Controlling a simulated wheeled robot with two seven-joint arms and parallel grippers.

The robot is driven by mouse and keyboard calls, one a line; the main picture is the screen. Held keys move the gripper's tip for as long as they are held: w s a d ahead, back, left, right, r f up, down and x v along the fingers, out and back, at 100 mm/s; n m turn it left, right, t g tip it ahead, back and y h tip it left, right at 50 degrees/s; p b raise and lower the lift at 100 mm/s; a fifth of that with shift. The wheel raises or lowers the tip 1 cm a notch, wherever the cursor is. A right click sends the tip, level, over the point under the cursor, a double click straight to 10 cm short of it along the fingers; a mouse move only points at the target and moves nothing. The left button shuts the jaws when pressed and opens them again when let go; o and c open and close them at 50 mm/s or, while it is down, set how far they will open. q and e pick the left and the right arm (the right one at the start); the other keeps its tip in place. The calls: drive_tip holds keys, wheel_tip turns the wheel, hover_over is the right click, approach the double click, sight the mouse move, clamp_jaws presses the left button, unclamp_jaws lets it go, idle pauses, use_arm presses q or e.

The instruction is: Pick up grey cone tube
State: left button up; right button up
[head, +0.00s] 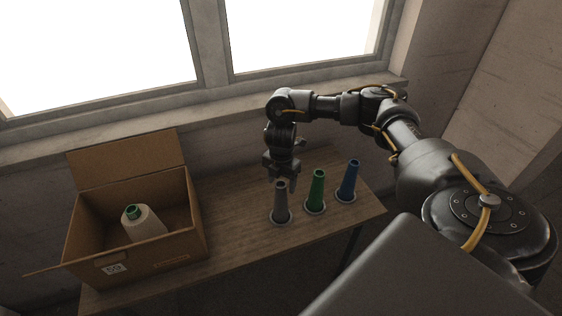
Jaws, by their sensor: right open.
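The grey cone tube (280,203) stands upright on a round base on the wooden table. My right gripper (281,180) points down right at the top of the grey tube, with its fingers open. The fingertips overlap the tube's upper end in the picture; I cannot tell whether they touch it. My left gripper is not in view.
A green cone tube (316,190) and a blue cone tube (349,181) stand close to the right on round bases. An open cardboard box (184,246) holding a wound cone (143,223) is on the left of the table (237,228). Windows and a wall are behind.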

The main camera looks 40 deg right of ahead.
sight(281, 202)
wheel_tip(281, 202, down, 4)
drive_tip(key=shift+r+p, duration=0.15)
drive_tip(key=shift+p, duration=0.6)
drive_tip(key=shift+f, duration=0.4)
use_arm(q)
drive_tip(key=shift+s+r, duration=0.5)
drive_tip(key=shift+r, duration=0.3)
use_arm(e)
drive_tip(key=c, duration=1.2)
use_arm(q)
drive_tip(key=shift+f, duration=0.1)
